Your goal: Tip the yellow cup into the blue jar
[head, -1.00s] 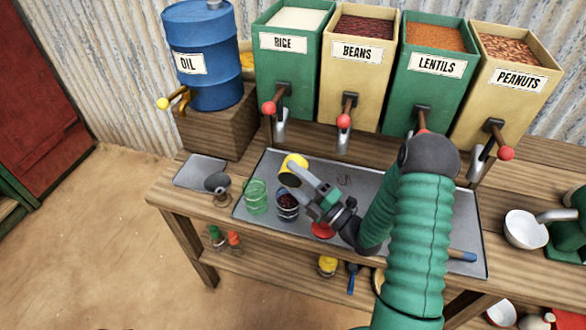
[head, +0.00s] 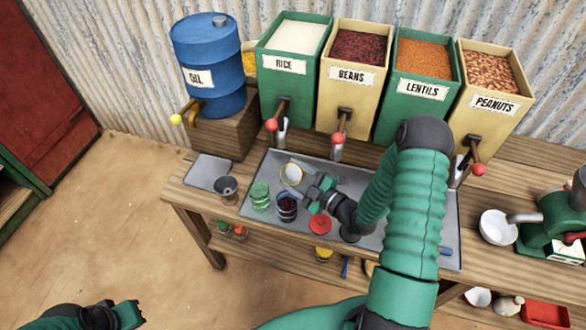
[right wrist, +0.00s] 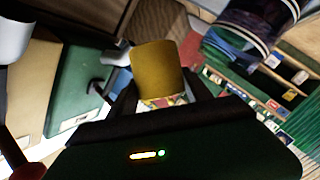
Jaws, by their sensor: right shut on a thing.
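My right gripper (head: 308,186) is shut on the yellow cup (head: 301,177) above the metal tray. In the head view the cup's pale inside and rim face the camera; I see no contents in it. The right wrist view shows the cup's yellow side (right wrist: 157,70) between the fingers. The blue jar (head: 287,213), a clear jar with bluish bands, stands on the tray just below the cup in the picture and holds dark red beans. It shows partly in the right wrist view (right wrist: 240,38). My left gripper (head: 135,313) is low at the left, far from the table; its jaws are unclear.
A green jar (head: 260,203) stands left of the blue jar, and a red round thing (head: 320,224) lies to the right. A grey metal cup (head: 226,187) stands left of the tray (head: 246,168). Dispensers, including the beans bin (head: 352,95), line the back. A white bowl (head: 497,227) is at right.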

